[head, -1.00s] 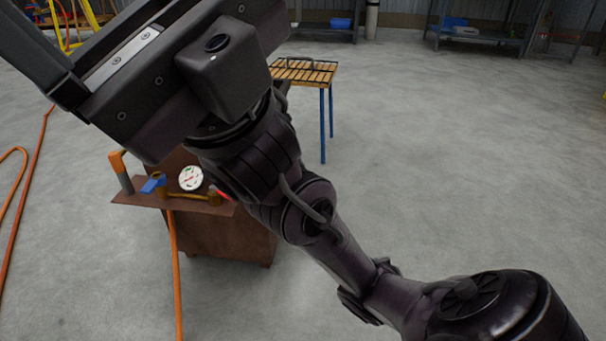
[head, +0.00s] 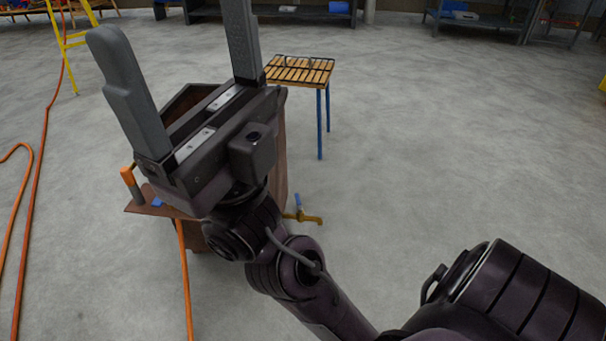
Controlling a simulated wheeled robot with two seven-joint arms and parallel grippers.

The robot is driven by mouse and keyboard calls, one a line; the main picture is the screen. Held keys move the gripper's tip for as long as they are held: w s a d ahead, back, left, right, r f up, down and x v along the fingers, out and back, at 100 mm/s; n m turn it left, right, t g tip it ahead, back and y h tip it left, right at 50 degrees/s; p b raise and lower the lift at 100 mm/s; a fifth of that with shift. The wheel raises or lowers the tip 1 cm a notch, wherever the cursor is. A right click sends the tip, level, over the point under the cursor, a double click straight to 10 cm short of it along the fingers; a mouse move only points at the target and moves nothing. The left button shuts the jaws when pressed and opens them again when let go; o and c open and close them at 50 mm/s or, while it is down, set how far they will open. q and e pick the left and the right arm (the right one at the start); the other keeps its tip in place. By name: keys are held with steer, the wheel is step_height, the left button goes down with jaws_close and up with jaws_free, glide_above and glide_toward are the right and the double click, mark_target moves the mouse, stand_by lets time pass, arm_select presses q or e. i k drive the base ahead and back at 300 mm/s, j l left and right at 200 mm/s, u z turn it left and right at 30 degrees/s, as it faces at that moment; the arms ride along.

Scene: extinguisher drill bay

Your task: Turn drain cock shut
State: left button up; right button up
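The drain cock (head: 304,217) is a brass tap with a blue handle (head: 298,201). It sticks out low from the right side of the brown cabinet in the head view. The handle looks roughly upright in the picture. My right gripper (head: 172,20) is open and empty, its two grey fingers pointing up and spread wide. It is up and left of the drain cock in the picture, apart from it. My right arm and gripper hide much of the cabinet and the parts on its shelf. My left gripper is not in view.
The cabinet's brown shelf (head: 145,208) carries an orange-topped handle (head: 128,175). An orange hose (head: 184,280) hangs down from it, and another lies on the left floor. A slatted table (head: 300,71) stands behind. The floor right of the drain cock is clear.

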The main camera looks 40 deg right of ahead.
mark_target(300, 210)
steer(key=i+l+z, duration=0.15)
steer(key=l, duration=0.25)
steer(key=i+l+z, duration=0.2)
steer(key=l, duration=0.2)
steer(key=i+l+z, duration=0.15)
steer(key=l, duration=0.2)
steer(key=k, duration=0.05)
